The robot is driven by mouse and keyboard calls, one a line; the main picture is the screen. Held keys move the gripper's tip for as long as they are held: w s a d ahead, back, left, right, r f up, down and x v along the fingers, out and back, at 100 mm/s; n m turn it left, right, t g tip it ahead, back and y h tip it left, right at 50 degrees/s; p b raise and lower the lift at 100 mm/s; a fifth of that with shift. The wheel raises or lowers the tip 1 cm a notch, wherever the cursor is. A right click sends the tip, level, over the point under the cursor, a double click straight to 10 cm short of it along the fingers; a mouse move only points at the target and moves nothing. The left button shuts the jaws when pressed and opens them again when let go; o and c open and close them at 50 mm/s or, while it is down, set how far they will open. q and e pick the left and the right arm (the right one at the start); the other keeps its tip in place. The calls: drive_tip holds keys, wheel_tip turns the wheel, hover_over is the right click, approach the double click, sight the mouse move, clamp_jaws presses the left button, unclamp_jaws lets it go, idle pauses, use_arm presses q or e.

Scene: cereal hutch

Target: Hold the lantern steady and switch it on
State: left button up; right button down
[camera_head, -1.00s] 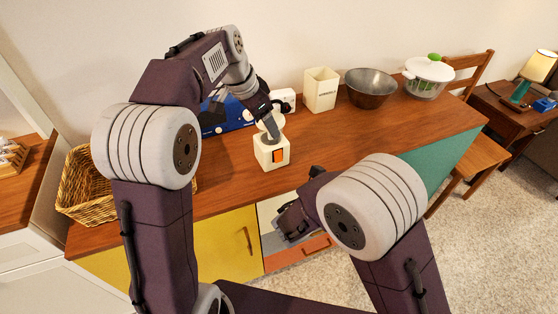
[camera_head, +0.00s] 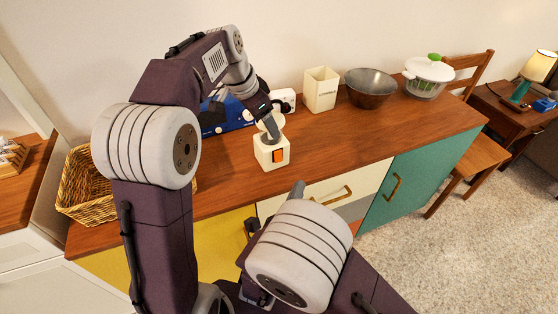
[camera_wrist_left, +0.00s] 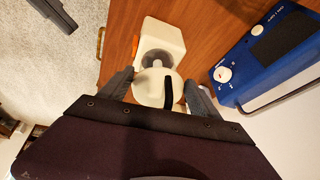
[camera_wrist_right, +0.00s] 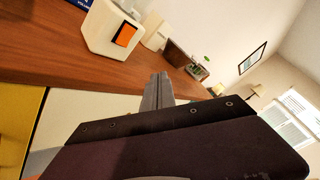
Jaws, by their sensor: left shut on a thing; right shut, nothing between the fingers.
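The lantern is a cream block (camera_head: 262,160) with an orange switch (camera_head: 278,155) on its front face, standing upright on the wooden counter. In the left wrist view its body (camera_wrist_left: 168,34) and round cream top show. My left gripper (camera_head: 274,128) is shut on the lantern's top from above, with one finger on each side (camera_wrist_left: 162,90). My right gripper (camera_head: 298,187) is shut and empty, in front of the counter edge and apart from the lantern. In the right wrist view its closed fingers (camera_wrist_right: 158,90) are below and right of the orange switch (camera_wrist_right: 126,34).
A blue radio (camera_wrist_left: 265,50) stands beside the lantern. A cream canister (camera_head: 321,90), dark bowl (camera_head: 370,90) and salad spinner (camera_head: 428,80) stand along the back. A wicker basket (camera_head: 80,190) is at the left. The counter front right of the lantern is clear.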

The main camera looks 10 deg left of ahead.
drive_tip(key=w+a, duration=0.1)
drive_tip(key=w, duration=0.1)
drive_tip(key=w+a, duration=0.2)
drive_tip(key=w+a+f, duration=0.1)
drive_tip(key=w+a, duration=0.1)
drive_tip(key=shift+w, duration=0.25)
idle(1.9)
drive_tip(key=shift+w+a+f, duration=0.1)
drive_tip(key=shift+w+a, duration=0.15)
drive_tip(key=shift+w, duration=0.05)
drive_tip(key=shift+w+a, duration=0.2)
drive_tip(key=shift+w, duration=0.05)
idle(0.5)
drive_tip(key=shift+s, duration=0.1)
drive_tip(key=shift+s+d, duration=0.45)
drive_tip(key=shift+s, duration=0.05)
drive_tip(key=shift+s+d+r, duration=0.2)
drive_tip(key=shift+s+d, duration=0.6)
drive_tip(key=shift+s, duration=0.2)
drive_tip(key=shift+s+d+r, duration=0.2)
drive_tip(key=shift+s+d, duration=0.55)
drive_tip(key=shift+s, duration=0.2)
